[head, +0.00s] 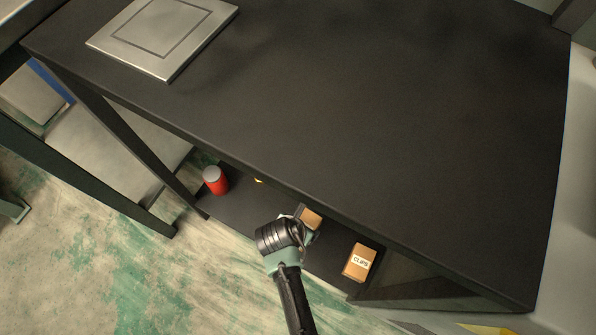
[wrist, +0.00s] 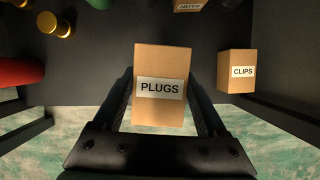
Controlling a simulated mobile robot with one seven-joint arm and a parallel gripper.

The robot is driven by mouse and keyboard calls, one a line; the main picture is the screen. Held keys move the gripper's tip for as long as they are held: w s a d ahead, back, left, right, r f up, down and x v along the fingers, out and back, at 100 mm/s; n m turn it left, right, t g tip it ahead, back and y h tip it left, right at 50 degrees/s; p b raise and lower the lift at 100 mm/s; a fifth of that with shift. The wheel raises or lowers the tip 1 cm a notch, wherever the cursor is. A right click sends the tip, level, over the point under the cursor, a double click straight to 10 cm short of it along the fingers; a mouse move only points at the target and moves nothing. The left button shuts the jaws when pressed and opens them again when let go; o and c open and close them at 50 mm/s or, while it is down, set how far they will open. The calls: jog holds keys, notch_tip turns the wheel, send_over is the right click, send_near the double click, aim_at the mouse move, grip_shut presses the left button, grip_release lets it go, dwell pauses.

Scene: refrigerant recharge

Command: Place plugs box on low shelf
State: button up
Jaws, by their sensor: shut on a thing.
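The plugs box (wrist: 161,62), a small cardboard box with a white PLUGS label, sits between the fingers of my gripper (wrist: 161,105) in the wrist view. My gripper is shut on it. In the head view, part of a cardboard box (head: 311,217) shows just beyond my gripper (head: 302,228), at the low shelf (head: 240,204) under the black table. The shelf is dark and lies behind the box in the wrist view (wrist: 95,60). I cannot tell whether the box touches the shelf.
A CLIPS box (head: 359,262) stands right on the shelf, also in the wrist view (wrist: 237,70). A red can (head: 215,181) stands left. The wrist view shows a NUTS box (wrist: 190,5) farther back and yellow pieces (wrist: 56,25). The table top (head: 380,110) hangs over the shelf.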

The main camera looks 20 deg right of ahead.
jog(key=shift+w+d+f+n+b, duration=0.1)
jog(key=shift+w+f+n+b, duration=0.1)
jog(key=shift+f, duration=0.2)
jog(key=shift+w+d+f+n+b, duration=0.1)
jog(key=shift+f+b, duration=0.1)
jog(key=shift+f, duration=0.15)
notch_tip(320, 180, down, 9)
jog(key=b, duration=0.6)
jog(key=shift+f+b, duration=0.2)
jog(key=shift+b, duration=0.15)
jog(key=shift+f, duration=0.1)
jog(key=o, duration=1.5)
jog(key=p+v, duration=0.8)
jog(key=v, duration=0.4)
jog(key=shift+s, duration=0.1)
